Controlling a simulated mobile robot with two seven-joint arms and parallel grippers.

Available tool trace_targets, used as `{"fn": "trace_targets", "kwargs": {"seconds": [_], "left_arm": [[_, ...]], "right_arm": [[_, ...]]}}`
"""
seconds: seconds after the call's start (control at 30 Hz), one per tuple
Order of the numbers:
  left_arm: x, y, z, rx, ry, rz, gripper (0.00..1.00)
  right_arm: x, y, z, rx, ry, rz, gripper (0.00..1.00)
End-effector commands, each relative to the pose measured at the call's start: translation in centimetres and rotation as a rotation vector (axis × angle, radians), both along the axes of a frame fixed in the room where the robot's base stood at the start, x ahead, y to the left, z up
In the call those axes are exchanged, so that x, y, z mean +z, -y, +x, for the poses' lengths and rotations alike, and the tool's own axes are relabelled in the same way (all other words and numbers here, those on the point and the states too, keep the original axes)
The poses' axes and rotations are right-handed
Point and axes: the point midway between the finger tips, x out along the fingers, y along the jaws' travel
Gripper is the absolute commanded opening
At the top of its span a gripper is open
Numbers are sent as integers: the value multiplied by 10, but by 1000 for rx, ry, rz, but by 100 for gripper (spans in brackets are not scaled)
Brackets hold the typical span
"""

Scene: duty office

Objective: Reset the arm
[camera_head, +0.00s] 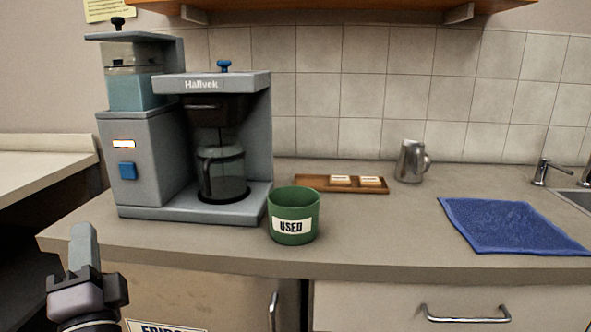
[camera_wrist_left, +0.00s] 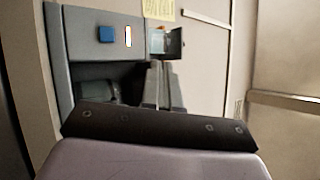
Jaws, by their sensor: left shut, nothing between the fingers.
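My left gripper (camera_head: 84,246) is at the lower left of the head view, in front of the counter's left front edge. Its fingers point up and are shut with nothing between them. In the left wrist view the shut fingers (camera_wrist_left: 162,86) stand in front of the coffee machine, which appears turned on its side there. The gripper is apart from the machine and the counter objects. My right gripper is in neither view.
A grey coffee machine (camera_head: 150,150) with a glass jug (camera_head: 222,175) stands at the counter's left. A green "USED" bin (camera_head: 294,216), a wooden tray (camera_head: 312,184), a metal pitcher (camera_head: 410,162) and a blue towel (camera_head: 515,226) are on the counter. The counter's front middle right is clear.

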Motion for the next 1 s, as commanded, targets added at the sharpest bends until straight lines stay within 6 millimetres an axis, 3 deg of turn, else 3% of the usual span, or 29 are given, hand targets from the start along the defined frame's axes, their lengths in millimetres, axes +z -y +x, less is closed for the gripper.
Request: {"fn": "trace_targets", "kwargs": {"seconds": [0.03,0.13,0.27,0.4,0.6,0.77,0.83,1.0], "left_arm": [[-44,3,9,-71,-117,-85,0],[-109,12,15,-192,-278,-252,0],[-190,28,5,-320,-459,-499,0],[-267,50,-25,-421,-612,-800,0],[-351,82,-88,-480,-742,-1281,0],[-395,103,-147,-447,-752,-1691,0],[-366,103,-147,-453,-738,-1709,0],[-330,98,-150,-446,-736,-1688,0]], "right_arm": [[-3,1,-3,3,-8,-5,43],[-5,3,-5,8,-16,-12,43],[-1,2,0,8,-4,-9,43],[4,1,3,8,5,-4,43],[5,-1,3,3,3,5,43],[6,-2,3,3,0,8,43],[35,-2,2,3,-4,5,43],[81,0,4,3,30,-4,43]]}}
